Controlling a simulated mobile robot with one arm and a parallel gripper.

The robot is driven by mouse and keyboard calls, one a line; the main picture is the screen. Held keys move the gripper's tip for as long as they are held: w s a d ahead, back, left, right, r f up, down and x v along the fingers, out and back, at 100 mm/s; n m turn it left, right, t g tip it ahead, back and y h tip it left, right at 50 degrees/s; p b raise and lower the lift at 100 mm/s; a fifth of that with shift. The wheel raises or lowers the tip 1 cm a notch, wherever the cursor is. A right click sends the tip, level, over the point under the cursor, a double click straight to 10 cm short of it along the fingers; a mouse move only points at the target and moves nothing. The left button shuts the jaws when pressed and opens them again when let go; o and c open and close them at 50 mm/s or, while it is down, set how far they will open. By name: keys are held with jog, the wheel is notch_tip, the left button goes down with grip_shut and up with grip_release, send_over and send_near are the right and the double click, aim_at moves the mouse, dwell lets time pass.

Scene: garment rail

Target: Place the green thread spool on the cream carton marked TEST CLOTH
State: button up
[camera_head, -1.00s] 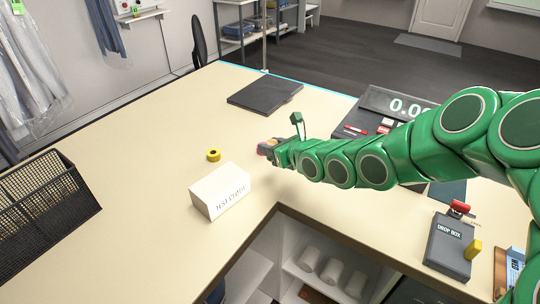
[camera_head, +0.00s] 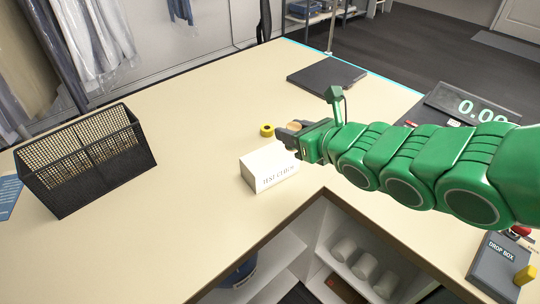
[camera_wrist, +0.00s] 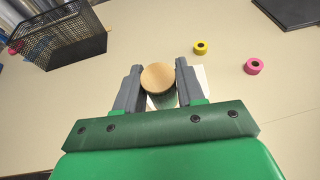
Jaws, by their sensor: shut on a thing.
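My gripper (camera_head: 292,130) is shut on a spool with a round tan end (camera_wrist: 158,77). A little green shows below that end in the wrist view, so it looks like the green thread spool. The cream carton marked TEST CLOTH (camera_head: 268,168) sits on the table near its inner corner. In the head view the gripper overlaps the carton's far right part. In the wrist view, pale parts of the carton (camera_wrist: 203,78) show behind the jaws and spool, so the spool is over or close to it. The gap between them cannot be told.
A yellow spool (camera_head: 267,130) stands just behind the carton; a pink spool (camera_wrist: 254,66) shows in the wrist view. A black mesh basket (camera_head: 88,165) stands at left, a dark flat pad (camera_head: 327,76) behind. A scale display (camera_head: 475,105) and DROP BOX (camera_head: 492,262) are at right.

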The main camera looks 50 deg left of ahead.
jog(key=s+d+r, duration=0.2)
jog(key=s, duration=0.3)
send_over(270, 156)
jog(key=shift+n+g, duration=0.3)
jog(key=shift+s+d+f, duration=0.1)
jog(key=shift+f, duration=4.85)
jog(key=shift+a+f, duration=0.2)
jog(key=shift+f, duration=1.65)
jog(key=shift+f, duration=0.1)
jog(key=o, duration=1)
